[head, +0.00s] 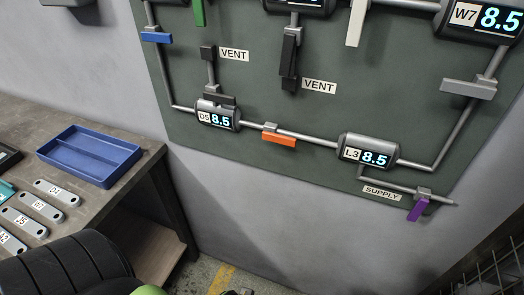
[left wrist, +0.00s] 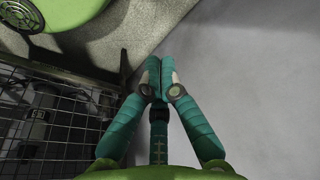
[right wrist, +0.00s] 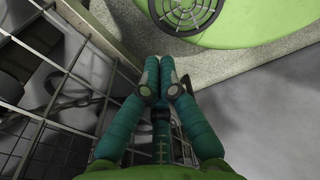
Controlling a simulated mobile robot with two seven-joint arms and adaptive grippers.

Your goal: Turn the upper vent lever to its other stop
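Two vent branches show on the dark green panel (head: 330,115) in the head view, each by a VENT label. One black lever (head: 288,57) lies along the right vent pipe, pointing down, beside its VENT label (head: 319,87). Another black lever (head: 219,99) lies lower, crosswise on the left vent pipe just above the D5 gauge (head: 218,116); that pipe ends in a black cap (head: 208,52) by the other VENT label (head: 233,55). My left gripper (left wrist: 160,68) and right gripper (right wrist: 160,68) have their fingers together, empty, away from the panel. Neither gripper shows in the head view.
Other levers are orange (head: 279,139), purple (head: 418,209), blue (head: 156,37), green (head: 199,12), white (head: 355,22) and grey (head: 468,89). A workbench (head: 145,150) at left carries a blue tray (head: 125,151) and labelled tags (head: 56,192). Wire mesh (head: 500,268) stands at lower right.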

